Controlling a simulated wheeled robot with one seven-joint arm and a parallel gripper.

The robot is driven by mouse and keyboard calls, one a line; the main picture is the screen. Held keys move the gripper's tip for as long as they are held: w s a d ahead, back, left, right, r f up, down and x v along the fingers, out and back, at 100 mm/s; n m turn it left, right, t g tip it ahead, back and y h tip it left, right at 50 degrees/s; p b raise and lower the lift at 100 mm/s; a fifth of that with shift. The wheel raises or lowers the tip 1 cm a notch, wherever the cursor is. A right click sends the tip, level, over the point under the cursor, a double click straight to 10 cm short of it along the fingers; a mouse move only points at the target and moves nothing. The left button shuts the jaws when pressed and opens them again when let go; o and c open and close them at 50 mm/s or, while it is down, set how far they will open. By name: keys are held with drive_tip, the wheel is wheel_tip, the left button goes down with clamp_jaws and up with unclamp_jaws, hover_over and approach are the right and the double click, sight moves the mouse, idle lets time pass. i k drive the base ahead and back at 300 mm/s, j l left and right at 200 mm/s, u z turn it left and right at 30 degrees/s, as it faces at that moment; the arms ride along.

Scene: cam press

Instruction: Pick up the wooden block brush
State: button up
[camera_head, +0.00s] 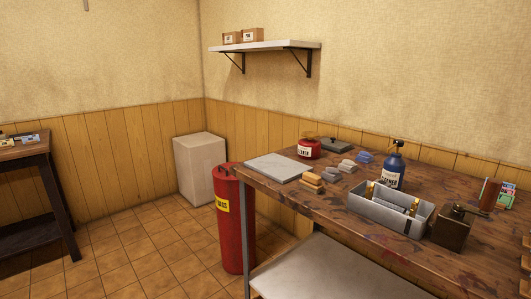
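A small tan, wood-coloured block (313,181) lies on the workbench near its front left edge, just right of the pale flat slab. It looks like the wooden block brush, with a lighter and a darker part, but it is too small to make out bristles. My gripper is not in view, and nothing is seen touching the block.

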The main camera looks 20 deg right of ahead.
sight(311, 181)
drive_tip(key=i+j+z, duration=0.8)
drive_tip(key=k+j, duration=0.05)
drive_tip(key=j, duration=0.05)
